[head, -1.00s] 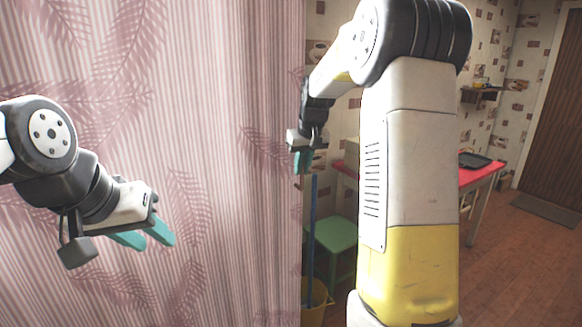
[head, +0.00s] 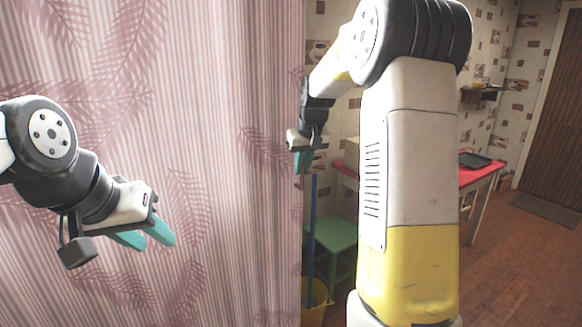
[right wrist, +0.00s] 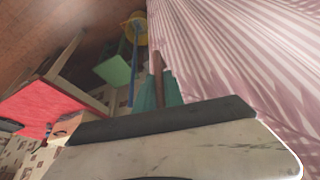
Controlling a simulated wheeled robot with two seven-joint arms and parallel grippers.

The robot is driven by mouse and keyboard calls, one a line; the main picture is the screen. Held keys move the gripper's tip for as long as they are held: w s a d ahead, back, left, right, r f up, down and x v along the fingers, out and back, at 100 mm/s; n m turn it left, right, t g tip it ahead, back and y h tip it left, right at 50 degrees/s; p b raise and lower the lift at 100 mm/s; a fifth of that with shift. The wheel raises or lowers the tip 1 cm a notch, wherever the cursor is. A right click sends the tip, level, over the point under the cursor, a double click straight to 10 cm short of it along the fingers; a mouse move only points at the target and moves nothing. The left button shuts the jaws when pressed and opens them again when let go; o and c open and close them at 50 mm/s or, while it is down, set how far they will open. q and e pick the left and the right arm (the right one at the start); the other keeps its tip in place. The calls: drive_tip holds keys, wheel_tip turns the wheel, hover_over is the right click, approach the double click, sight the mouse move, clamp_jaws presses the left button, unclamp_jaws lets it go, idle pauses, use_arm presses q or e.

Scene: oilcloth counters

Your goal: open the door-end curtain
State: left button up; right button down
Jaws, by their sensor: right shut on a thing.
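The pink striped curtain (head: 215,90) with a feather-leaf pattern hangs across the left half of the head view, its edge near the middle. It also fills the upper right of the right wrist view (right wrist: 235,50). My right gripper (head: 302,162) is at that edge. My left gripper (head: 145,236) is open and empty in front of the curtain, fingers apart.
Beyond the curtain edge are a green stool (head: 336,234), a yellow bucket (head: 315,300) with a blue pole (head: 312,225), and a red-topped table (head: 482,175) with a dark tray (head: 474,160). A brown door (head: 555,120) is at far right.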

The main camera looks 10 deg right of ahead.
idle(0.4)
drive_tip(key=s+a, duration=0.6)
drive_tip(key=a, duration=1.2)
drive_tip(key=s+a, duration=0.7)
drive_tip(key=a, duration=1.2)
drive_tip(key=s+a, duration=0.7)
drive_tip(key=a, duration=1.1)
drive_tip(key=shift+a, duration=0.15)
drive_tip(key=shift+r, duration=0.1)
drive_tip(key=c, duration=1.5)
unclamp_jaws()
drive_tip(key=shift+o, duration=0.2)
drive_tip(key=v, duration=0.7)
drive_tip(key=shift+r, duration=0.3)
drive_tip(key=shift+s, duration=0.25)
